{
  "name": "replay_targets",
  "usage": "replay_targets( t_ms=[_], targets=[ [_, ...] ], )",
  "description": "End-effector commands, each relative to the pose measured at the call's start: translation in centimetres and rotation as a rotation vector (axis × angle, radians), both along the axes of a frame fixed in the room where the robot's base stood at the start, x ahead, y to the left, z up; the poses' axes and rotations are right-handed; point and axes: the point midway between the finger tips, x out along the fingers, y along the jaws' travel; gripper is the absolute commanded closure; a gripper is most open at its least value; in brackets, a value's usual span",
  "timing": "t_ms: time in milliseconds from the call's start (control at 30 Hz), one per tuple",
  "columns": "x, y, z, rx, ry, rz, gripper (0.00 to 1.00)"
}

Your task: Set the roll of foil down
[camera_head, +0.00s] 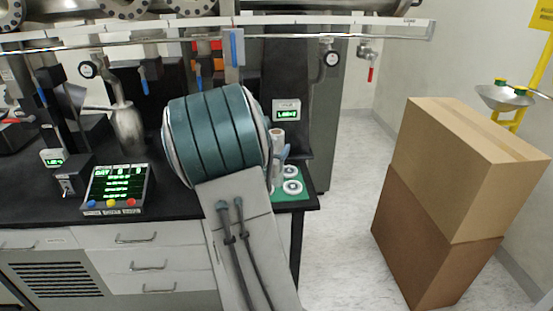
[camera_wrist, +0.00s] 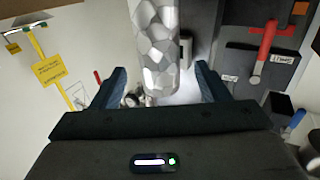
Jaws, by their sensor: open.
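The roll of foil (camera_head: 277,141) is a slim silvery cylinder at the right end of the black counter, over the green mat (camera_head: 303,196). It looks upright; its lower end is hidden behind my arm in the head view. In the wrist view, which appears upside down, the crinkled foil (camera_wrist: 156,40) runs between my fingers and past the top edge. My gripper (camera_wrist: 161,72) is open, one finger on each side of the roll, with a visible gap on both sides. In the head view only a blue-grey finger (camera_head: 285,153) shows beside the roll.
Two white round discs (camera_head: 292,180) lie on the mat close to the roll. A small display (camera_head: 287,112) stands behind it. A control box (camera_head: 118,190) and a metal flask (camera_head: 127,125) are left on the counter. Stacked cardboard boxes (camera_head: 440,240) stand right, beyond open floor.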

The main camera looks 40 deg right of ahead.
Motion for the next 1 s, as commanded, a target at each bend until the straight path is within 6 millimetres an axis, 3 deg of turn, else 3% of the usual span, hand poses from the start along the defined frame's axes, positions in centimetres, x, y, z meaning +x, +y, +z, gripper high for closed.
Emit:
replay_targets(
  t_ms=[500,767,800,1000],
  targets=[
    [2.9,-4.9,0.2,0.001,0.002,-0.001,0.31],
    [3.1,-5.2,0.1,0.002,0.001,0.001,0.31],
    [3.1,-5.1,0.1,0.002,0.001,0.001,0.34],
    [3.1,-5.1,0.1,0.002,0.001,0.001,0.9]
  ],
)
